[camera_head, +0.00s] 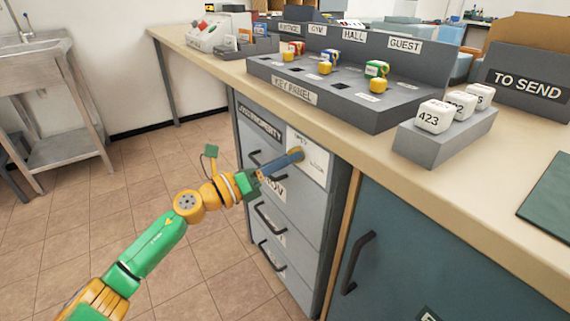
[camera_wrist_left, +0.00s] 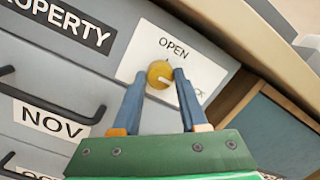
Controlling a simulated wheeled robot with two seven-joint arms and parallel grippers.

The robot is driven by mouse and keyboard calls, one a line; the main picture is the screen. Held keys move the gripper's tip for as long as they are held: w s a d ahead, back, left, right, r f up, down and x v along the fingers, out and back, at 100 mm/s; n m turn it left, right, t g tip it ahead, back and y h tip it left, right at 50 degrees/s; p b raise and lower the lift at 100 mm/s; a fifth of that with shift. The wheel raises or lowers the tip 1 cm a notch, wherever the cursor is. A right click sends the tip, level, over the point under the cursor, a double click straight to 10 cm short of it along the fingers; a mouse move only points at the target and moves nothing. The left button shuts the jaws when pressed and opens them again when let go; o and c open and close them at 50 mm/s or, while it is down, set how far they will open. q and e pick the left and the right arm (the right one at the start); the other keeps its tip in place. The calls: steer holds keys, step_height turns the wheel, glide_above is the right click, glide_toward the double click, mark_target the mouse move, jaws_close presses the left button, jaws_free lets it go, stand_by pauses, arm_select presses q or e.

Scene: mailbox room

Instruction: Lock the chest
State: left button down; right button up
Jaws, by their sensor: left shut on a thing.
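The chest (camera_head: 312,216) is a grey drawer cabinet under the counter, with a dark label ending in PROPERTY and a NOV label. A white plate (camera_head: 316,158) on its upper right bears a round yellow knob (camera_wrist_left: 160,74). In the left wrist view, OPEN is printed above the knob, and a partly hidden word ending in CK is at its lower right. My right gripper is not in view.
Several black drawer handles (camera_head: 268,219) stick out below the knob. The counter (camera_head: 350,135) overhangs above, carrying a key panel (camera_head: 345,95) and a rack of numbered blocks (camera_head: 445,137). A teal cabinet (camera_head: 420,245) stands right; open tiled floor (camera_head: 130,190) lies left.

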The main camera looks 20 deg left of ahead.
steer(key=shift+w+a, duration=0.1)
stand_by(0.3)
arm_select(q)
steer(key=shift+c, duration=2.2)
jaws_free()
steer(key=b+v, duration=0.1)
steer(key=v, duration=0.6)
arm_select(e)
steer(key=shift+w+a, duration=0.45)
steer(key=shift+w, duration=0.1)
